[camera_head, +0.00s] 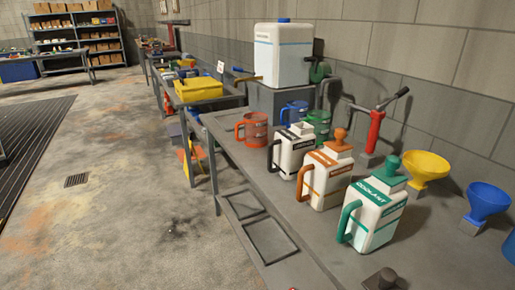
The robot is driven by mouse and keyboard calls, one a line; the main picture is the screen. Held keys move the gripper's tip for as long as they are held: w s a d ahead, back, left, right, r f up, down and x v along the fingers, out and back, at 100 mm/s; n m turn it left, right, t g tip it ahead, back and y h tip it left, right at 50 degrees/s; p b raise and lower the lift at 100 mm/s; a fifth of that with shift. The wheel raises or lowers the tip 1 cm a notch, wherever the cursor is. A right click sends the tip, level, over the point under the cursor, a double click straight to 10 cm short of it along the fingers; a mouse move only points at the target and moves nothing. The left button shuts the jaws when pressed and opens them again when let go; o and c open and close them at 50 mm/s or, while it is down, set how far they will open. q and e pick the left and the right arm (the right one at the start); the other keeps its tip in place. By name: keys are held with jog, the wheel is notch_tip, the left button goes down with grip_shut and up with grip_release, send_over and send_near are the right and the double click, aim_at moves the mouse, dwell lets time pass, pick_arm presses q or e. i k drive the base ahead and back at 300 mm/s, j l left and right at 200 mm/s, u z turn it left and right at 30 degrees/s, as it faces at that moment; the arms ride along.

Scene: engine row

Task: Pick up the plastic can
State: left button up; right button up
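Several white plastic containers stand upright on the grey workbench (262,176). A large white can with a blue cap (283,55) stands at the back on a grey box (277,97). Closer are three white jugs: one with a dark handle (296,152), one with an orange handle and cap (326,177), and one with a green handle and cap (373,218). The pictures do not settle which one the task calls the plastic can.
Red (254,129), blue (294,112) and green measuring jugs (319,122) crowd behind the white jugs. A red hand pump (374,132), a yellow funnel (426,166) and a blue funnel (488,201) line the wall side. Open floor (110,190) lies left.

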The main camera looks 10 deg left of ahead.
aim_at(291, 145)
jog(key=z, duration=3.15)
jog(key=u, duration=3.15)
jog(key=i+j+z, duration=0.15)
jog(key=i+j, duration=0.15)
jog(key=i+j+z, duration=0.15)
jog(key=i+j, duration=0.15)
jog(key=j, duration=0.15)
jog(key=i+j+z, duration=0.1)
jog(key=i+j, duration=0.2)
jog(key=j, duration=0.15)
jog(key=i+j+z, duration=0.15)
jog(key=j, duration=0.3)
jog(key=i, duration=0.1)
